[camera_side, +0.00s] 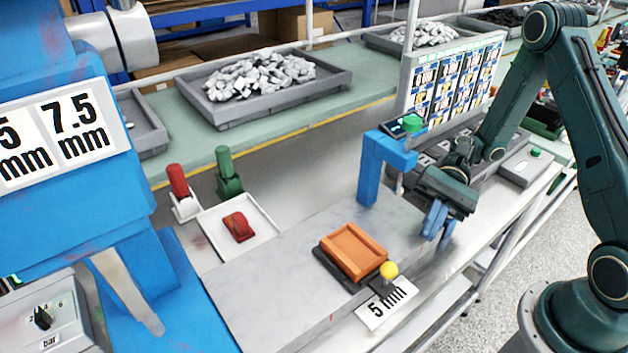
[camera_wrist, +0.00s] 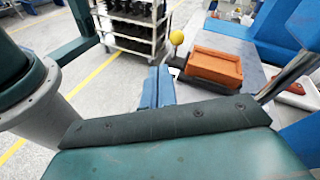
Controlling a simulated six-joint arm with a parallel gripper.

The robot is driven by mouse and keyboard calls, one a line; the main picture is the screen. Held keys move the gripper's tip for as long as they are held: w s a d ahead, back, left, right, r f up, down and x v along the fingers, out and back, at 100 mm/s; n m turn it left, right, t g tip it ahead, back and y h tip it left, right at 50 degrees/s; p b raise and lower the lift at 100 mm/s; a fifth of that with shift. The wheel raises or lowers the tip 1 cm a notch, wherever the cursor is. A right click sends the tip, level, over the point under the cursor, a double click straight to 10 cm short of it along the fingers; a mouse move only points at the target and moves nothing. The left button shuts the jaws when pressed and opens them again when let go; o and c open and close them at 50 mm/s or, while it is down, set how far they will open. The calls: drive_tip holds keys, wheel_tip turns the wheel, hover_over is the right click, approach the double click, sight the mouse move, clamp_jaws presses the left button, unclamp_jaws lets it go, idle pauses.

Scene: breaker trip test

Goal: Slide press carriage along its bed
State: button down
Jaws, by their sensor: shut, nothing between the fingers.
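The press carriage (camera_side: 334,270) is a dark plate bearing an orange tray-like block (camera_side: 354,250), with a yellow ball knob (camera_side: 389,269) at its front right corner. It sits on the grey press bed (camera_side: 270,290). In the wrist view the orange block (camera_wrist: 215,68) and the yellow knob (camera_wrist: 177,37) lie ahead and to the right. My gripper (camera_side: 437,222) has blue fingers, shut and empty. It is right of the carriage, apart from the knob. In the wrist view the closed fingers (camera_wrist: 158,88) are left of the knob.
A "5 mm" label (camera_side: 386,303) lies before the carriage. The big blue press (camera_side: 75,200) is at the left. A white tray (camera_side: 262,243) holds a red part (camera_side: 239,227). The bed between carriage and press looks clear.

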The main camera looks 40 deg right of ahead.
drive_tip(key=w+d+r+n+t+h, duration=0.2)
drive_tip(key=w+d+r+n+h, duration=0.1)
drive_tip(key=r+h, duration=0.55)
drive_tip(key=w+d+r+n+t+h, duration=0.2)
drive_tip(key=d+r+h, duration=0.3)
drive_tip(key=r, duration=0.7)
drive_tip(key=w+a+f+m+t+h, duration=0.1)
drive_tip(key=w+a+m+t+h, duration=0.1)
drive_tip(key=w+a+m, duration=0.4)
drive_tip(key=w+a+f+m+t+h, duration=0.1)
drive_tip(key=w+a+m+t, duration=0.1)
drive_tip(key=w+m, duration=0.7)
drive_tip(key=s+a+f+n+g+h, duration=0.1)
drive_tip(key=s+a+f, duration=0.2)
drive_tip(key=f, duration=0.3)
drive_tip(key=s+a+f+n+g+h, duration=0.1)
drive_tip(key=s+a+f, duration=0.2)
drive_tip(key=s+f, duration=0.2)
drive_tip(key=shift+s+f, duration=0.15)
drive_tip(key=shift+f, duration=0.25)
drive_tip(key=shift+f, duration=0.1)
